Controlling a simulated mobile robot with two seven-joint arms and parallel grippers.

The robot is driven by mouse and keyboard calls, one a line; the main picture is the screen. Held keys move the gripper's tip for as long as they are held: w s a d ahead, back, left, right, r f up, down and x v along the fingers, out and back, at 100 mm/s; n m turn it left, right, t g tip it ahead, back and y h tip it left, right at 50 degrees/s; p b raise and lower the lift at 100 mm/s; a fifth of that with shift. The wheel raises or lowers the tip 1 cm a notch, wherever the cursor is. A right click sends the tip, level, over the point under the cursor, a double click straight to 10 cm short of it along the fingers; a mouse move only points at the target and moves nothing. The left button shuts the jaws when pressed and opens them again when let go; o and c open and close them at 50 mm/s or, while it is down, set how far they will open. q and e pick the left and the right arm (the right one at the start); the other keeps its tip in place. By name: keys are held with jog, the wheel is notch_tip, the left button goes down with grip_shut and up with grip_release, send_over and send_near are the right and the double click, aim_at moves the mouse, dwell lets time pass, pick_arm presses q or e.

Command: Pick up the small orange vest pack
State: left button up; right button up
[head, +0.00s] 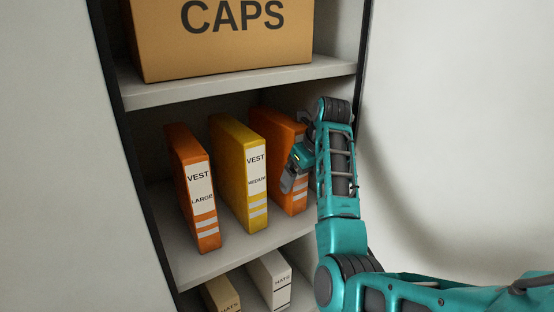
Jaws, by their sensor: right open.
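An orange vest pack (272,138) stands upright at the right end of the middle shelf. My right gripper (295,160) is open in front of it and covers most of its label, so its size word cannot be read. One grey finger shows at the pack's front face; whether it touches cannot be told. Another orange pack (187,150), marked VEST LARGE, stands at the left. A yellow pack (235,150), marked VEST MEDIUM, stands between the two orange ones. My left gripper is not in view.
The middle shelf (190,268) has bare room in front of the packs. A cardboard CAPS box (220,45) sits on the shelf above (240,86). Two HATS packs, one beige (219,292) and one white (268,276), stand below. The shelf unit's right side wall is close to my right arm.

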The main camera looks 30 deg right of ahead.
jog(key=shift+r, duration=0.1)
jog(key=c, duration=1.2)
